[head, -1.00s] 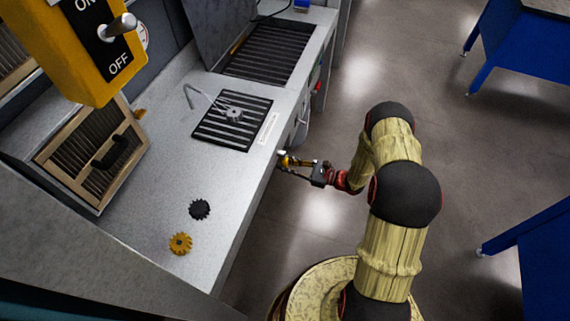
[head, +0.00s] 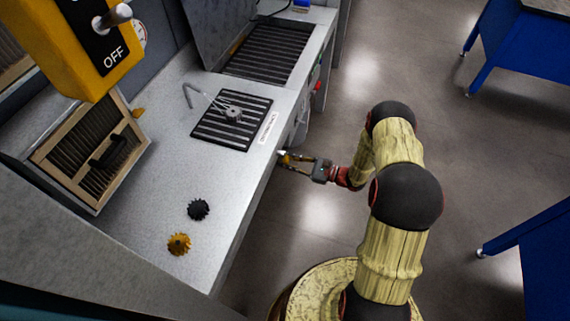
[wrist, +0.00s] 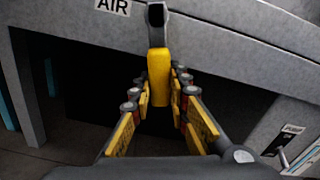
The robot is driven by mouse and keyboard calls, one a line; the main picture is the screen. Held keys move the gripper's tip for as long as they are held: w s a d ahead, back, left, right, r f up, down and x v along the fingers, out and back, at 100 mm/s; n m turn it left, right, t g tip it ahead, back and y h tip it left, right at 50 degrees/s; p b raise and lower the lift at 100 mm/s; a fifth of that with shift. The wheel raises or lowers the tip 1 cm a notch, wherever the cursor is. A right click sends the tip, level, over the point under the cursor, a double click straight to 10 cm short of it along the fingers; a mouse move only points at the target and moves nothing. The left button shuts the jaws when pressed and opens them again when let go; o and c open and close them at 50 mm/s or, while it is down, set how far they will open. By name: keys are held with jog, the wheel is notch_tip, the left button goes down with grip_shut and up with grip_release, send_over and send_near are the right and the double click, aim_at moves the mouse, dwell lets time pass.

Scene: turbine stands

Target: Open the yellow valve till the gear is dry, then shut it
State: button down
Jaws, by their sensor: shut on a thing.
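The yellow valve handle (wrist: 158,75) hangs at the bench's front edge, under the AIR label (wrist: 113,5). My gripper (wrist: 160,100) is shut on this handle, one finger on each side. In the head view my gripper (head: 288,158) is at the bench edge, and the valve is mostly hidden there. A grey gear (head: 233,114) lies on the black slotted grate (head: 207,133). A bent metal nozzle (head: 187,95) stands at its left, with pale streaks running from it to the gear. I cannot tell whether the gear is wet.
A black gear (head: 198,209) and a golden gear (head: 179,244) lie on the near bench top. A wooden-framed filter box (head: 92,160) stands at the left. A yellow ON/OFF switch box (head: 75,45) is at upper left. Blue tables (head: 530,55) stand right; floor between is clear.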

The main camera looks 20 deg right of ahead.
jog(key=w+d+r+n+b, duration=0.2)
jog(key=w+r+n+b, duration=0.1)
jog(key=n, duration=0.7)
jog(key=shift+w+d+r+b, duration=0.3)
jog(key=shift+w+d+r, duration=0.1)
jog(key=shift+r, duration=0.15)
jog(key=c, duration=1.7)
grip_release()
jog(key=shift+r, duration=0.1)
